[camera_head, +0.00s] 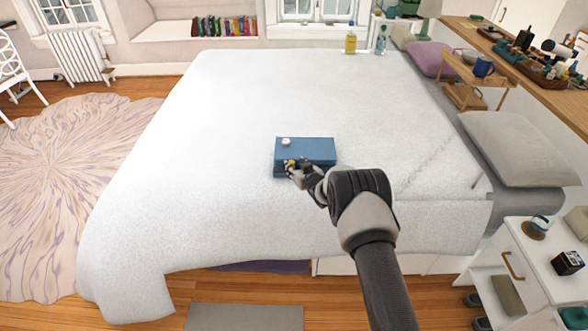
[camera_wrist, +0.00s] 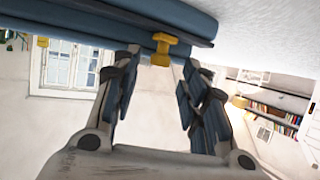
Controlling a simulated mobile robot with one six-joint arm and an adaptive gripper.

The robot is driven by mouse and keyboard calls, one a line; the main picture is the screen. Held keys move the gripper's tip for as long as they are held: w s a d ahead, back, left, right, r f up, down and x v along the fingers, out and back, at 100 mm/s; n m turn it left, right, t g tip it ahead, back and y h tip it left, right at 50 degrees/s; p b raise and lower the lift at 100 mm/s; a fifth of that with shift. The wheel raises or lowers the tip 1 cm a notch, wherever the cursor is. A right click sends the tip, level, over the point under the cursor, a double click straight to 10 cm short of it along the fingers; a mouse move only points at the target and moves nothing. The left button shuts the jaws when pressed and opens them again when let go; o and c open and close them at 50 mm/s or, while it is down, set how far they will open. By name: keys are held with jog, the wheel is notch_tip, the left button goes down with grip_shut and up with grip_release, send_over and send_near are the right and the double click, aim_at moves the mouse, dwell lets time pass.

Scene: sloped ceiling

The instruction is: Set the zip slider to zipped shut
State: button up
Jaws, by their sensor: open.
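A blue case (camera_head: 318,150) lies on the white bed, with a small pale round thing (camera_head: 286,142) on its top at the left. The zip slider is a yellow T-shaped piece (camera_wrist: 160,48) on the dark seam along the case's side. In the head view the yellow slider (camera_head: 291,163) shows at the left part of the near side. My gripper (camera_head: 296,170) is at that near side. In the wrist view my gripper (camera_wrist: 160,72) is open, its two dark fingers on either side of the slider's line. I cannot tell whether they touch it.
The bed (camera_head: 200,130) is bare around the case. A wooden bed tray (camera_head: 470,75) and pillows stand at the right, and a white bedside unit (camera_head: 530,265) at the lower right.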

jog(key=shift+b+x, duration=0.4)
jog(key=shift+x, duration=0.8)
jog(key=shift+c, duration=0.5)
grip_shut()
